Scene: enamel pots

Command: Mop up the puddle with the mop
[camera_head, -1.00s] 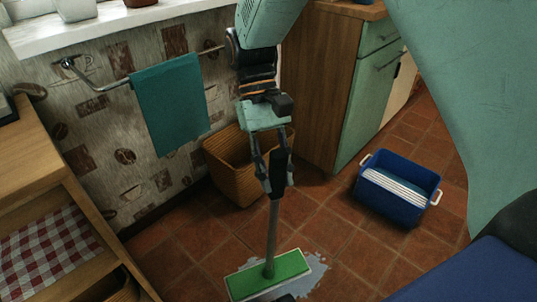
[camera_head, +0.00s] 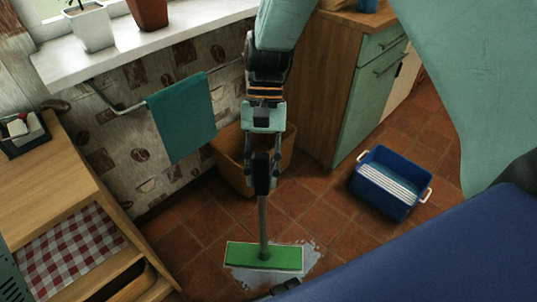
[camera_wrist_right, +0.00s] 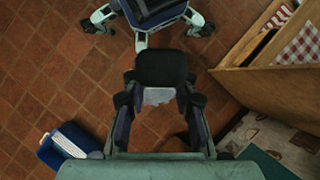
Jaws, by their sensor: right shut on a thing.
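The mop has a green flat head (camera_head: 264,256) and an upright grey pole (camera_head: 263,215) with a black grip. My right gripper (camera_head: 262,178) is shut on the black grip, with the pole hanging down to the floor. The wrist view shows the top of the black grip (camera_wrist_right: 162,68) between the fingers. The puddle (camera_head: 308,262) is a pale wet patch on the tiles. The mop head lies over part of it, and wet floor shows to its right and below. A patch of it also shows in the wrist view (camera_wrist_right: 157,96). My left gripper is not in view.
A wicker basket (camera_head: 228,155) stands behind the mop by the wall. A blue bucket (camera_head: 378,196) stands to the right. A wooden shelf unit (camera_head: 50,185) fills the left side, and a green-fronted cabinet (camera_head: 365,105) stands behind. Tiled floor is open between mop and bucket.

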